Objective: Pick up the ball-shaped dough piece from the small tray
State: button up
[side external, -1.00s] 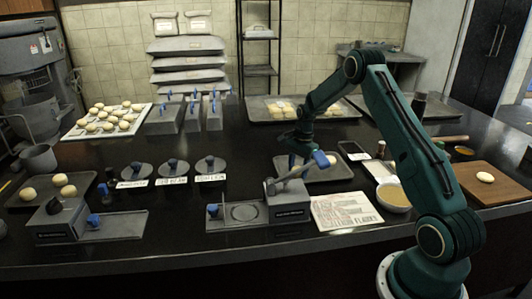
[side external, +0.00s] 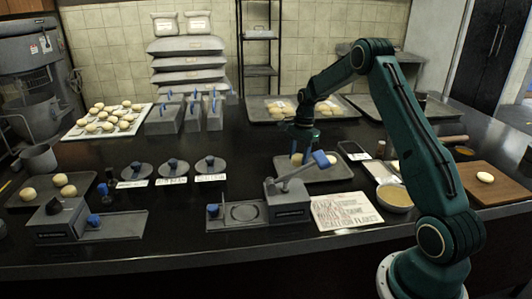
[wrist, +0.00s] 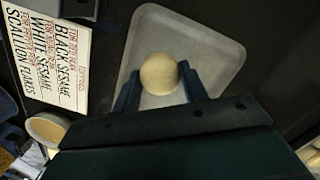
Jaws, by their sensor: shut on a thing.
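The ball-shaped dough piece (wrist: 160,74) is pale, round and smooth, at the small tray (wrist: 215,35). My gripper (wrist: 158,84) is shut on it, with one blue finger on each side. In the side external view my gripper (side external: 302,158) points down over the left part of the small grey tray (side external: 335,174), with the pale dough (side external: 296,158) partly hidden by the fingers. I cannot tell whether the dough touches the tray or hangs just above it.
A press with a raised blue-tipped lever (side external: 290,187) stands just in front of the tray. A printed sign (side external: 345,212) lies nearby, and a bowl (side external: 395,197) stands to the right. A larger tray of dough (side external: 300,108) lies behind.

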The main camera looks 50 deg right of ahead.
aim_at(298, 160)
notch_tip(298, 160, up, 15)
dwell(0.4)
jog(key=shift+a, duration=0.15)
dwell(0.4)
